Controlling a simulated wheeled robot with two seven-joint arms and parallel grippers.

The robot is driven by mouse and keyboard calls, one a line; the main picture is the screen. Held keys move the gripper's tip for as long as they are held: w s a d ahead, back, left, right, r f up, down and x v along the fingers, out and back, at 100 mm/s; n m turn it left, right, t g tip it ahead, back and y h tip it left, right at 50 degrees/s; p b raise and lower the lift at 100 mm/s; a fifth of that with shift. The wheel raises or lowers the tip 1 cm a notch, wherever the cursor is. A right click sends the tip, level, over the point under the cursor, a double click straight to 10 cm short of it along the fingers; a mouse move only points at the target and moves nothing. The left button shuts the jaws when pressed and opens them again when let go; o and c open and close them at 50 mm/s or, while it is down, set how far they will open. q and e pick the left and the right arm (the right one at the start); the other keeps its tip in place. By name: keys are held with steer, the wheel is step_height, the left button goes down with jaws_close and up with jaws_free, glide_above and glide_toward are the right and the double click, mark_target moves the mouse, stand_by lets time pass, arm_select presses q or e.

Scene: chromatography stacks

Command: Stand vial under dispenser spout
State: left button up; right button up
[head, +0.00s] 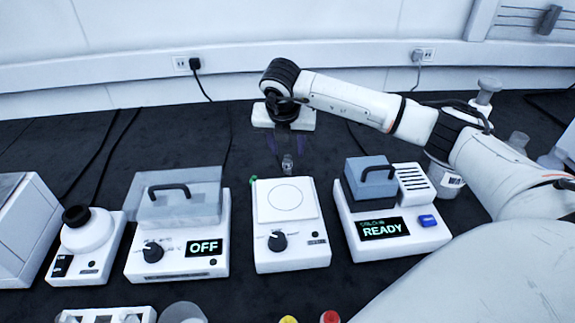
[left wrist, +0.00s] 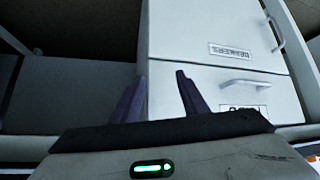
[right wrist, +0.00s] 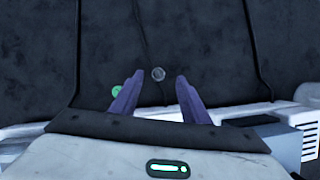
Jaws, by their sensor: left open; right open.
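A small clear vial (head: 287,163) stands on the dark bench just behind the white plate device. My right gripper (head: 286,150) is open above and around the vial's spot, pointing down. In the right wrist view the vial (right wrist: 158,74) shows as a small round top between and just beyond the open fingertips, not held. A bottle with a pump-like top (head: 488,88), perhaps the dispenser, stands at the right, partly hidden by my right arm; its spout cannot be made out. My left gripper (left wrist: 160,77) is open and empty, facing drawers, and is outside the head view.
The white plate device (head: 290,239), a lidded device reading OFF (head: 180,262) and one reading READY (head: 395,236) line the front. A small green object (right wrist: 117,91) lies left of the vial. Cables cross the back bench. White drawers (left wrist: 215,55) face my left wrist.

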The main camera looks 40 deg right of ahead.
mark_target(287, 157)
steer(key=x, duration=0.5)
steer(key=shift+w+f+p, duration=0.15)
steer(key=shift+f+p, duration=0.15)
jaws_close()
